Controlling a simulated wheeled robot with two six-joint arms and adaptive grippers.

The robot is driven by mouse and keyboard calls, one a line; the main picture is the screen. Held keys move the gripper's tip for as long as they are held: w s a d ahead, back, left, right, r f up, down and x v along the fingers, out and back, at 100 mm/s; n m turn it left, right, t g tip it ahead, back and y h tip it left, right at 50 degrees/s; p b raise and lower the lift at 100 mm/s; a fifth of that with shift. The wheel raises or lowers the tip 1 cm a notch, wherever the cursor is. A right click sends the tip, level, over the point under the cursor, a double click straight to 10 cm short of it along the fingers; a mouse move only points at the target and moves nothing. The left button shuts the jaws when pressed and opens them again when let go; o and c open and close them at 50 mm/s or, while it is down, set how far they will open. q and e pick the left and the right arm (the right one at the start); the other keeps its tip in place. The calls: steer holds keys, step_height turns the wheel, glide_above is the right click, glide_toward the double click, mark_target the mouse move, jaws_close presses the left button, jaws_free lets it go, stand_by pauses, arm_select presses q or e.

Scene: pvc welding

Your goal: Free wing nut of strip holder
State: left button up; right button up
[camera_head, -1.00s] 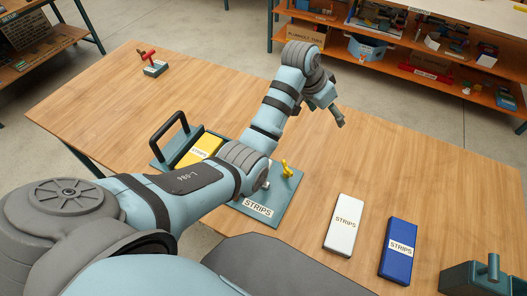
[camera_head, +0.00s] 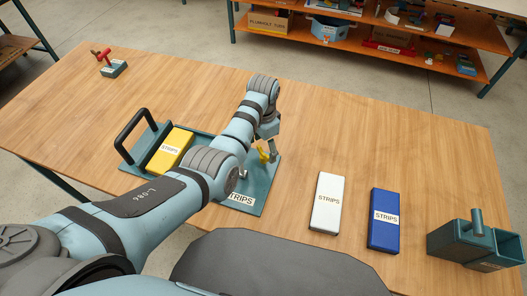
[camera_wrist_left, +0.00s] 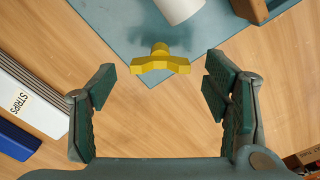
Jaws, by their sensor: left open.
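The yellow wing nut (camera_head: 262,157) stands at the right part of the teal strip holder (camera_head: 252,205), partly hidden by my gripper. In the left wrist view the wing nut (camera_wrist_left: 160,63) lies just ahead of the fingertips, centred between them and apart from both. The strip holder's plate (camera_wrist_left: 105,20) shows behind it. A yellow STRIPS box (camera_head: 170,152) sits in the holder beside its black handle (camera_head: 139,136). My left gripper (camera_head: 272,150) is at the wing nut; in the wrist view its jaws (camera_wrist_left: 160,82) are wide apart and empty. My arm hides part of the holder.
A white STRIPS box (camera_head: 328,204) and a blue STRIPS box (camera_head: 385,220) lie right of the holder. A teal container (camera_head: 470,238) stands at the table's right end. A small red-handled tool (camera_head: 110,64) stands far left. The table's far middle is clear.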

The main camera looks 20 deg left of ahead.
arm_select(q)
steer(key=shift+f, duration=0.85)
steer(key=shift+r, duration=0.1)
steer(key=c, duration=1.2)
steer(key=shift+o, duration=0.2)
steer(key=shift+r+n+p, duration=0.1)
steer(key=shift+n+p, duration=0.35)
steer(key=shift+n, duration=0.25)
steer(key=shift+n+p, duration=0.55)
steer(key=shift+n, duration=0.45)
steer(key=shift+n+p, duration=0.45)
steer(key=shift+n, duration=1.45)
